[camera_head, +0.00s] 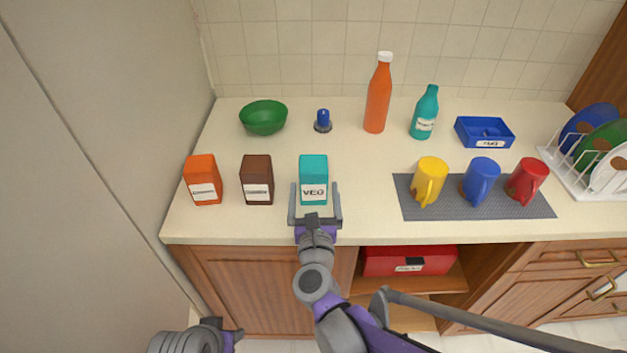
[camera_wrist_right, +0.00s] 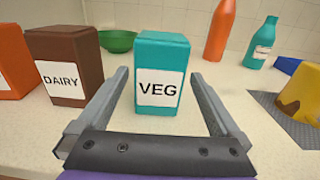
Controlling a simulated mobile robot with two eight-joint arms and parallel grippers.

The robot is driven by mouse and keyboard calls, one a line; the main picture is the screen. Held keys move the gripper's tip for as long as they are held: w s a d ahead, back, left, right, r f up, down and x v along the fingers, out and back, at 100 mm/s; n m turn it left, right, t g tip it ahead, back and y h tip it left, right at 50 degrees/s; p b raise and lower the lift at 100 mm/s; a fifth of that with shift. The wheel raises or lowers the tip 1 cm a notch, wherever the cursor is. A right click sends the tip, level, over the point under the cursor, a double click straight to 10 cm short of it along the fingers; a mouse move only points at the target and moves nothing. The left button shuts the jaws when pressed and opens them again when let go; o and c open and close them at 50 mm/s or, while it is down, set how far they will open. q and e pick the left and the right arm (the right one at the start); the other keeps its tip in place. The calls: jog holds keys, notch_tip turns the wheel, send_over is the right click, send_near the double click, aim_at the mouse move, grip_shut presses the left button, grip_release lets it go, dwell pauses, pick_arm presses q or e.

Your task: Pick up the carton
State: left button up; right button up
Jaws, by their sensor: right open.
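Three cartons stand upright in a row on the counter: an orange one (camera_head: 202,180), a brown one (camera_head: 257,179) labelled DAIRY in the wrist view (camera_wrist_right: 66,65), and a teal one (camera_head: 313,172) labelled VEG. My right gripper (camera_head: 315,192) is open at the teal carton, its fingers pointing to the back of the counter. In the wrist view the teal carton (camera_wrist_right: 162,52) stands between the two spread fingers, with a gap on each side. My left gripper (camera_head: 232,337) is low at the bottom edge, off the counter; its jaws are not clear.
A green bowl (camera_head: 263,118), a blue-topped item (camera_head: 323,121), an orange bottle (camera_head: 378,95), a teal bottle (camera_head: 425,113) and a blue tray (camera_head: 484,145) are behind. Yellow, blue and red mugs stand on a grey mat (camera_head: 405,206) right. A dish rack (camera_head: 570,187) is far right.

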jog(key=w, duration=0.5)
jog(key=shift+a, duration=0.1)
jog(key=c, duration=1.6)
